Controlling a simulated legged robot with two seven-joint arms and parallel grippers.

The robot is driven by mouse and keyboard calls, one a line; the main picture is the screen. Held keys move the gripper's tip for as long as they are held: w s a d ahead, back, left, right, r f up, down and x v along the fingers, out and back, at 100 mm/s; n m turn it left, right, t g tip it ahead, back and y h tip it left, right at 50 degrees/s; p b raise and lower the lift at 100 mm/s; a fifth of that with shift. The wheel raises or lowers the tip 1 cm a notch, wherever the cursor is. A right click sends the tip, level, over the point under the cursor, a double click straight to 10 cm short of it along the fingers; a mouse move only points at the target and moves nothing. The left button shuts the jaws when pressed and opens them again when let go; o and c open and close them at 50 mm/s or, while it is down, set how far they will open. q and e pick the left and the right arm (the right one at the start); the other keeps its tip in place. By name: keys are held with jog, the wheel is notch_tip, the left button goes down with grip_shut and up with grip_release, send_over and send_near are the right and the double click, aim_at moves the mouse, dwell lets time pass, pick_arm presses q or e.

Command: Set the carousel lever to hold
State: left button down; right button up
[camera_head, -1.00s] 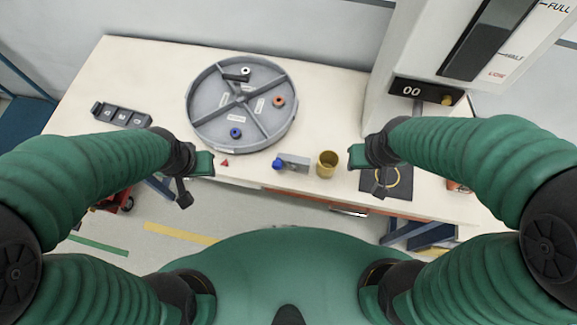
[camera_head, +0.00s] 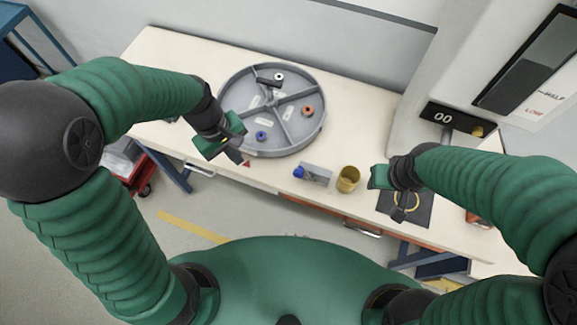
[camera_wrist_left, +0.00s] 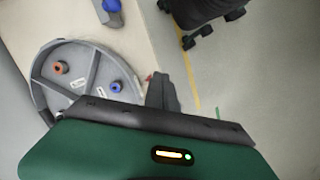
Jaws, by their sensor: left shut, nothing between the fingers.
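The carousel (camera_head: 318,128) is a grey round tray with dividers. A small grey box with a blue-knobbed lever (camera_head: 299,172) stands right of it near the table's front edge. Its blue knob also shows at the top of the left wrist view (camera_wrist_left: 112,5). The lever's markings are too small to read. My left gripper (camera_head: 238,156) is shut and empty, in front of the carousel's near-left rim, left of the lever and apart from it. My right gripper (camera_head: 401,210) is over the dark mat, right of the lever; its finger gap is unclear.
The carousel holds a white-and-black, an orange and a blue ring-like piece. A brass cup (camera_head: 348,180) stands close right of the lever box. A dark mat (camera_head: 420,213) with a gold ring lies right of the cup. A tall white machine (camera_head: 440,80) stands behind.

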pick_arm(q)
jog(key=w+d+n+g+h, duration=0.2)
jog(key=w+d+n+h, duration=0.15)
jog(key=w+n, duration=0.2)
jog(key=s+d+f+p, duration=0.2)
jog(key=s+d+f, duration=0.1)
jog(key=d+f, duration=0.4)
jog(key=shift+s+d+n, duration=0.3)
jog(key=shift+d+n, duration=0.15)
jog(key=shift+d, duration=0.45)
pick_arm(e)
jog(key=shift+w+d+r, duration=0.15)
jog(key=shift+d+r, duration=0.05)
jog(key=shift+r, duration=0.7)
pick_arm(q)
jog(key=shift+y, duration=0.25)
jog(key=shift+w, duration=0.1)
pick_arm(e)
jog(key=shift+a+r, duration=0.1)
jog(key=shift+r, duration=0.05)
